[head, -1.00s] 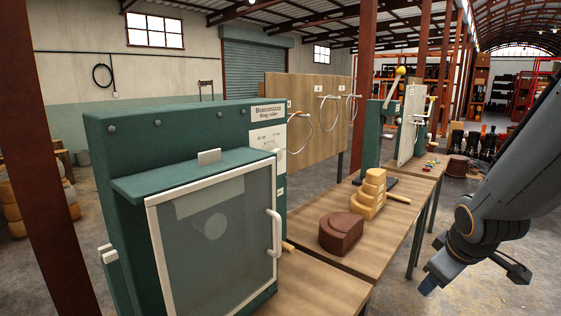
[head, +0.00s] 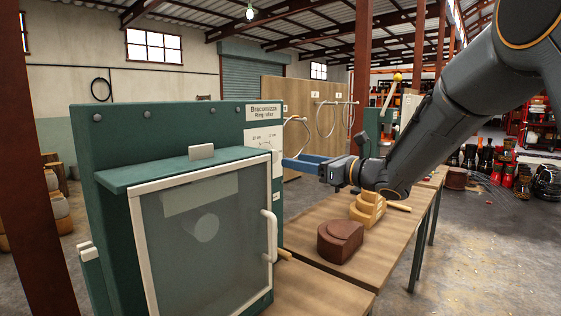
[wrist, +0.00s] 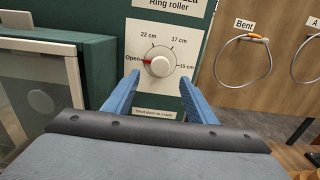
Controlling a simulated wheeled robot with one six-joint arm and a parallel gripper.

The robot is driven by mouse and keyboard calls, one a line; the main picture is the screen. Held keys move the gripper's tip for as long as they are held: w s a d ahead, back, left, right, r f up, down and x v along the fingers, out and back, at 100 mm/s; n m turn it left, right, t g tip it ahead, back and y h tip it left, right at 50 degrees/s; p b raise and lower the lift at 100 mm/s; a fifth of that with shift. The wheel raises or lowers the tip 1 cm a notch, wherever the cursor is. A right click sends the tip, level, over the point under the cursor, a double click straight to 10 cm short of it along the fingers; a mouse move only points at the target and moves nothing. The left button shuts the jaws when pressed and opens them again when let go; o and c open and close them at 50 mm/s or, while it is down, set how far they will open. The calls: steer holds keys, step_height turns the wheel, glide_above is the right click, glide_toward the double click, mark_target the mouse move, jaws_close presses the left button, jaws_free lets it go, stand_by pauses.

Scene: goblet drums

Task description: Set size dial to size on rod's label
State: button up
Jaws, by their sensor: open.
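The size dial (wrist: 160,67) is a white round knob on a white scale plate (wrist: 163,50). Its red mark points left at "Open"; the other marks read 22 cm, 17 cm and 15 cm clockwise. The plate is on the green ring roller (head: 170,140). My gripper (wrist: 160,78) is open, with one blue finger on each side of the knob and slightly below it in the wrist view. I cannot tell whether the fingers touch the knob. In the head view my gripper (head: 290,162) is at the machine's right side. No rod with a readable label shows.
The machine's glazed door (head: 205,235) is shut, with a handle (head: 269,236) on its right. A board (wrist: 255,80) with hanging rings, one tagged "Bent", stands behind. A brown block (head: 340,241) and stepped wooden block (head: 367,209) sit on the bench below my arm.

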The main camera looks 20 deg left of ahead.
mark_target(275, 157)
steer(key=p+x, duration=0.2)
steer(key=x, duration=0.5)
steer(key=shift+w+a, duration=0.1)
steer(key=shift+a, duration=0.05)
steer(key=c, duration=1)
steer(key=shift+c, duration=0.2)
